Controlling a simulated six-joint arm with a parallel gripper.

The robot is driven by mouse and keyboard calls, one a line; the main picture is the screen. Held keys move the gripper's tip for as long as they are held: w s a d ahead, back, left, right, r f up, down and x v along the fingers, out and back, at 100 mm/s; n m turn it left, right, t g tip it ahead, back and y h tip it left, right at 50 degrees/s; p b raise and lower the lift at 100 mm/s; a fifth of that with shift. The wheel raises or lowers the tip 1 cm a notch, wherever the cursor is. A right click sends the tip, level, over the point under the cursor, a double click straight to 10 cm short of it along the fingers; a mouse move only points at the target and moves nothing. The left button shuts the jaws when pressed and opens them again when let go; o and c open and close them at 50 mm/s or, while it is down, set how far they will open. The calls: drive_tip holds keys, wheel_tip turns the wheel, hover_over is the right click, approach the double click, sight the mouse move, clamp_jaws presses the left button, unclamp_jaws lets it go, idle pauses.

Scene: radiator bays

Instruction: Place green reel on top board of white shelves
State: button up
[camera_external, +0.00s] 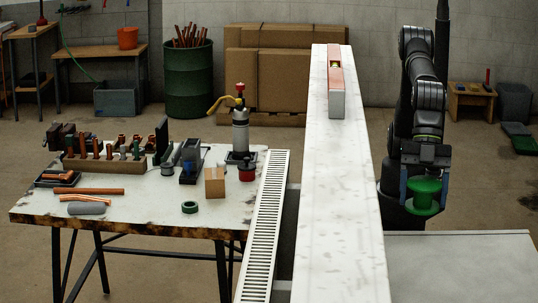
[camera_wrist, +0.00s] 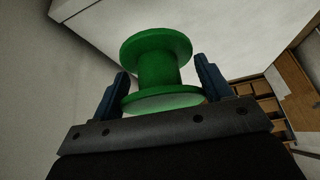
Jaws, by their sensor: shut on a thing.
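A green reel (camera_external: 425,195) with two wide flanges hangs in my gripper (camera_external: 424,187) at the right of the external view, right of a long white board. In the wrist view the reel (camera_wrist: 158,68) sits between the two blue fingers of my gripper (camera_wrist: 162,74). My gripper is shut on it, and the reel looks clear of any surface. The long white-topped structure (camera_external: 335,215) runs front to back through the middle of the external view. A lower white surface (camera_external: 465,270) lies at the bottom right. I cannot tell which of these is the white shelves.
A level (camera_external: 337,102) lies on the far end of the long white top. A slotted white grille (camera_external: 264,225) runs along its left. The workbench (camera_external: 135,208) at the left holds tools, pipes and a wooden block (camera_external: 214,182). Cardboard boxes (camera_external: 275,70) stand behind.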

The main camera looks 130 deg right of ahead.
hover_over(446, 254)
drive_tip(key=s+d, duration=0.1)
drive_tip(key=s, duration=0.1)
drive_tip(key=f, duration=0.4)
drive_tip(key=shift+w+f, duration=0.2)
drive_tip(key=shift+w, duration=0.05)
drive_tip(key=shift+f, duration=2)
drive_tip(key=shift+f, duration=0.2)
drive_tip(key=o, duration=1)
